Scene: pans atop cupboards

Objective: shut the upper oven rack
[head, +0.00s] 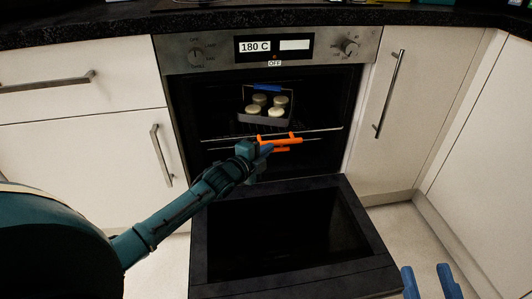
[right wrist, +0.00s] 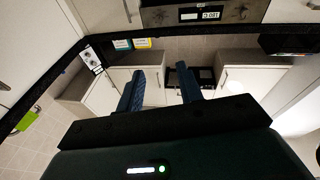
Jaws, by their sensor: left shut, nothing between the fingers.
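The oven (head: 172,100) stands open in the head view, its door (head: 222,225) folded down flat toward me. Wire rack bars cross the cavity; the upper oven rack (head: 318,130) shows as a thin front bar. How far it is pulled out is hard to tell. My left gripper (head: 285,141) has orange fingers and is shut and empty. It is at the front of the rack, overlapping its bar in the picture; contact cannot be told. My right gripper (head: 430,280) has blue fingers, open and empty, at the lower right. Its fingers also show in the right wrist view (right wrist: 160,88).
A dark tray (head: 266,120) with several round pale items and a blue edge sits inside the oven above the rack bar. The control panel (head: 220,53) reads 180 C and OFF. White cupboards with long handles (head: 390,93) flank the oven.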

